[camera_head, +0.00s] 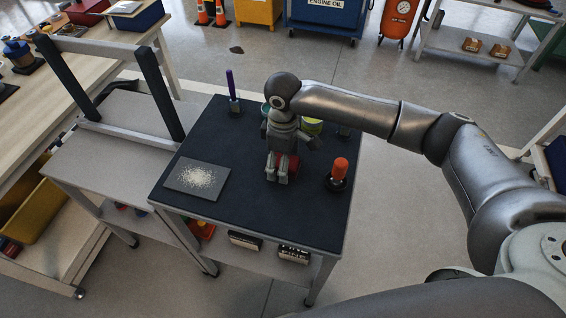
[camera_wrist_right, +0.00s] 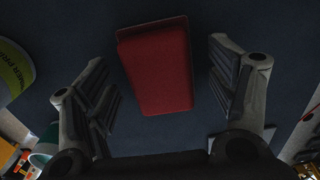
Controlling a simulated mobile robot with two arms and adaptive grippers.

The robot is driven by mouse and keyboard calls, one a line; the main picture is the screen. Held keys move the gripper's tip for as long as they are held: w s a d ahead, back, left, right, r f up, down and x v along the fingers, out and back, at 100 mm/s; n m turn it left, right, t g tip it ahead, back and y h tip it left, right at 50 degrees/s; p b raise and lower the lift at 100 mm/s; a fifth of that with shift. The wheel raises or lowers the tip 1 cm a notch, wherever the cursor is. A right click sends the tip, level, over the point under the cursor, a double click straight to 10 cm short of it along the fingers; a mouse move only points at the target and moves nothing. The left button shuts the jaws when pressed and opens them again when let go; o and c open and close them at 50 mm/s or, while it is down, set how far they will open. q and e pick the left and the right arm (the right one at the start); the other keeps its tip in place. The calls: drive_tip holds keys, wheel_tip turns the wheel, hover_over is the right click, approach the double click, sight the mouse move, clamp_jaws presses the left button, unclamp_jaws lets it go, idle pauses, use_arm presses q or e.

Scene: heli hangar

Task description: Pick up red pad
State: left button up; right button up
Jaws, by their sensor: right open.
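The red pad (camera_wrist_right: 157,72) is a rounded block lying on the dark top of the workbench (camera_head: 250,200). It shows in full in the right wrist view. In the head view the pad (camera_head: 291,165) is partly hidden behind my right gripper (camera_head: 278,178). That gripper points down over the bench. In the right wrist view my right gripper (camera_wrist_right: 165,88) is open, with one finger on each side of the pad and a gap to both. The pad sits slightly tilted between the fingers, and nothing is held. My left gripper is not in view.
An orange-handled tool (camera_head: 339,169) stands close right of the gripper. A yellow-green can (camera_head: 312,126) is behind it, and a purple-handled brush (camera_head: 232,90) stands at the back left. A grey speckled sheet (camera_head: 187,184) lies left. The bench front is clear.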

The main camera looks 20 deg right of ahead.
drive_tip(key=c, duration=1.1)
drive_tip(key=shift+r, duration=0.1)
drive_tip(key=shift+r, duration=0.55)
drive_tip(key=s+a+r, duration=0.3)
drive_tip(key=r, duration=0.1)
drive_tip(key=s+a+r, duration=0.3)
drive_tip(key=s+r, duration=0.1)
drive_tip(key=s+a+r, duration=0.3)
drive_tip(key=shift+s+a+r, duration=0.2)
drive_tip(key=shift+s+r, duration=0.05)
drive_tip(key=shift+r, duration=0.15)
